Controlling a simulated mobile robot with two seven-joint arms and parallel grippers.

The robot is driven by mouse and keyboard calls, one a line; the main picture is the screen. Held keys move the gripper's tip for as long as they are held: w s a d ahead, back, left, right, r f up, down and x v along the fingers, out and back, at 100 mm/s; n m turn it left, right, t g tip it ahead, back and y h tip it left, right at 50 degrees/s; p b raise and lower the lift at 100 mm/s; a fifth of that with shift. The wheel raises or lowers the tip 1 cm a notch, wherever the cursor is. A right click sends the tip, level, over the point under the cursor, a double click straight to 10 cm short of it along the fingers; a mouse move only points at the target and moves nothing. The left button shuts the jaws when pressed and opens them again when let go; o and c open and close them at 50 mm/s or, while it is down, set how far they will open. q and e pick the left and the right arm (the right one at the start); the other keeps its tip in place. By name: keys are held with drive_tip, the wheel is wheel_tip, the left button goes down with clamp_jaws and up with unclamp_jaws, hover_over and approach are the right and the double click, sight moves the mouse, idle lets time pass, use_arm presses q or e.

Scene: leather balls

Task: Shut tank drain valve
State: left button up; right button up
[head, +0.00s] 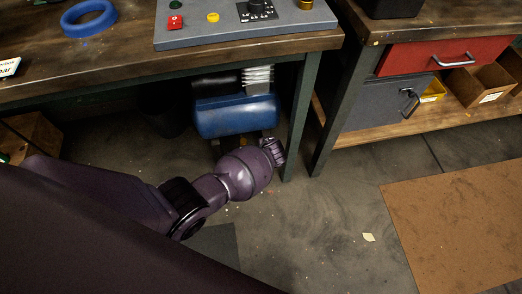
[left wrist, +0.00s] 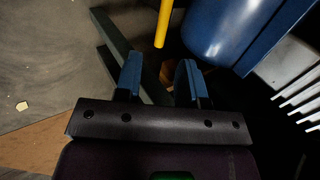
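The blue tank (head: 238,117) lies under the workbench in the head view. It also shows at the upper right of the left wrist view (left wrist: 228,28). A yellow bar (left wrist: 163,22) comes down from the top edge beside the tank; I cannot tell whether it is the drain valve's handle. My left gripper (head: 275,150) is low, just below the tank's right end, near the bench leg. In the left wrist view its two blue-padded fingers (left wrist: 158,80) are apart, with nothing held between them. The yellow bar's lower end is beyond the fingertips. My right gripper is not in view.
The green bench leg (head: 299,120) stands close to my left gripper. White fins (left wrist: 300,85) are at the right in the left wrist view. A second bench with a red drawer (head: 420,56) stands at the right. The floor in front is open, with a brown mat (head: 455,225).

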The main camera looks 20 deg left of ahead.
use_arm(q)
drive_tip(key=p+v, duration=0.1)
drive_tip(key=v, duration=0.3)
drive_tip(key=shift+s+p, duration=0.2)
drive_tip(key=shift+p, duration=0.1)
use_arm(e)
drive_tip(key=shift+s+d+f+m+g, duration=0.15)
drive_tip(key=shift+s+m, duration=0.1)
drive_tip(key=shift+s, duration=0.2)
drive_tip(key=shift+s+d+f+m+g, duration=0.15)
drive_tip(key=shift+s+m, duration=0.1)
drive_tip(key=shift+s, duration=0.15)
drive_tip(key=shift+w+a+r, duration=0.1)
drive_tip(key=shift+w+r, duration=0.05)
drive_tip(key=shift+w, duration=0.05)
